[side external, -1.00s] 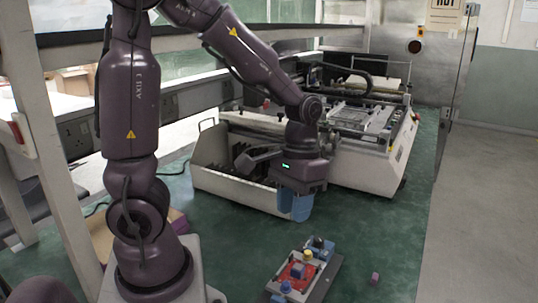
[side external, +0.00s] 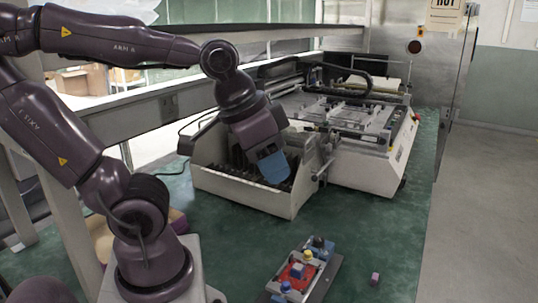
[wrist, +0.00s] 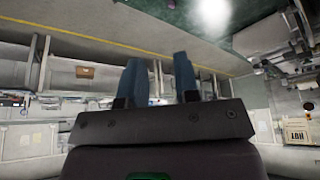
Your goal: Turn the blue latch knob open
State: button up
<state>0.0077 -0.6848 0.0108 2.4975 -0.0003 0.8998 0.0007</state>
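The latch board (side external: 328,276) lies on the green bench at the front. It has a red plate (side external: 288,273) in its middle. A blue knob (side external: 285,287) stands at its near end, and a small blue part (side external: 317,242) shows at the far end beside a dark piece. How far either is turned is too small to tell. My gripper (side external: 274,170) is up in the air over the bin-like front of the machine, well behind and above the board, touching nothing I can see. In the wrist view its two blue fingers (wrist: 159,60) stand apart with nothing between them.
A yellow knob (side external: 308,254) is also on the board. A small purple cube (side external: 375,279) lies to its right. The grey machine (side external: 375,150) and its open front bin (side external: 240,196) fill the back.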

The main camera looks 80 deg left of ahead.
jog(key=shift+s+r+t, duration=0.2)
jog(key=shift+r+t, duration=0.1)
jog(key=shift+r, duration=0.3)
jog(key=shift+o, duration=1.4)
jog(key=n+g+h, duration=0.2)
jog(key=n+g, duration=0.2)
jog(key=g, duration=0.1)
send_over(286, 282)
jog(key=a, duration=0.1)
notch_tip(286, 282, down, 8)
jog(key=f, duration=0.1)
jog(key=w+a+f+n+g+h, duration=0.2)
jog(key=a+f+n, duration=0.2)
jog(key=f+n, duration=0.4)
jog(key=shift+n, duration=0.6)
jog(key=x, duration=1.2)
jog(key=shift+s+d+r, duration=0.15)
jog(key=shift+s+d, duration=0.05)
jog(key=shift+d, duration=0.1)
jog(key=shift+g, duration=0.3)
grip_shut()
